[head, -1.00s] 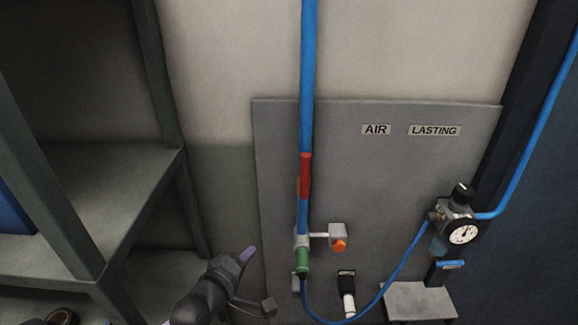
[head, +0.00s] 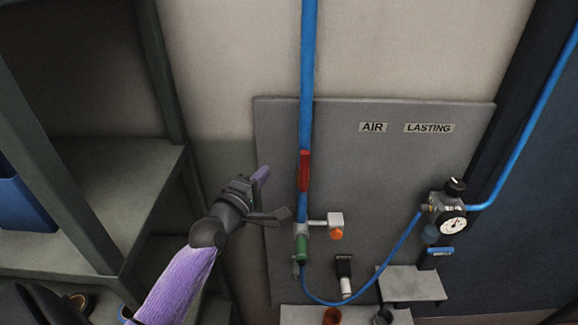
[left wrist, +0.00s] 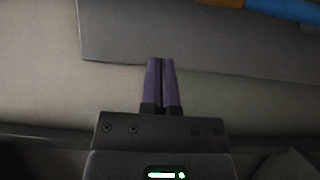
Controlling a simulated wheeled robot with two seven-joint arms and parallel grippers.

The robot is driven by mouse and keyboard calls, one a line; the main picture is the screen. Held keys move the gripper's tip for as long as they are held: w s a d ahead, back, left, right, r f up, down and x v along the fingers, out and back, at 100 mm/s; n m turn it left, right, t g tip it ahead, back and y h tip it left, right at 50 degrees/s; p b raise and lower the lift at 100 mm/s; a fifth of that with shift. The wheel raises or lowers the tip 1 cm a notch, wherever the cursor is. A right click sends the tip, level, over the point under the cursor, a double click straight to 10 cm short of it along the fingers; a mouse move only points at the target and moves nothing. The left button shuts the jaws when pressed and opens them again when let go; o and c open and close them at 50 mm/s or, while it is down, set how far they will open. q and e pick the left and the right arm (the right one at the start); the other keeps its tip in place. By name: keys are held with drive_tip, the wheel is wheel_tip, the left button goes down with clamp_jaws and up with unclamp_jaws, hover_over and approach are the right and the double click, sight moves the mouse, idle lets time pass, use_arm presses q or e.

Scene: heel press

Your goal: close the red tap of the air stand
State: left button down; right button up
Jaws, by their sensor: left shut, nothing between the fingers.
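The red tap handle (head: 304,171) lies upright along the blue pipe (head: 307,70), in line with it, in front of the grey panel (head: 400,170). My left gripper (head: 262,173) is left of the handle at about its height, near the panel's left edge and apart from the handle. Its purple fingers (left wrist: 160,65) are shut with nothing between them. In the left wrist view, part of the blue pipe (left wrist: 285,8) and an orange part (left wrist: 222,2) show at the top right. My right gripper is out of view.
Below the tap are an orange knob (head: 336,233), a green fitting (head: 302,249) and a thin looping blue hose (head: 384,263). A gauge (head: 453,223) is at right, above a small grey ledge (head: 412,285). A shelf unit (head: 120,185) stands at left.

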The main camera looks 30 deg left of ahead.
sight(304, 173)
use_arm(q)
drive_tip(key=w+d+p, duration=0.1)
drive_tip(key=w+d, duration=0.2)
drive_tip(key=w, duration=0.2)
drive_tip(key=shift+w+d+p, duration=0.15)
drive_tip(key=shift+p, duration=0.15)
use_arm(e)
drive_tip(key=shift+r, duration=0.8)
use_arm(q)
drive_tip(key=shift+w, duration=0.1)
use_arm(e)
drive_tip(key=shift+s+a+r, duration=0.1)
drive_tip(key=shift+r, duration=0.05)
use_arm(q)
drive_tip(key=shift+d+r+m+p, duration=0.15)
drive_tip(key=shift+d+m+p, duration=0.1)
drive_tip(key=shift+m+p, duration=0.15)
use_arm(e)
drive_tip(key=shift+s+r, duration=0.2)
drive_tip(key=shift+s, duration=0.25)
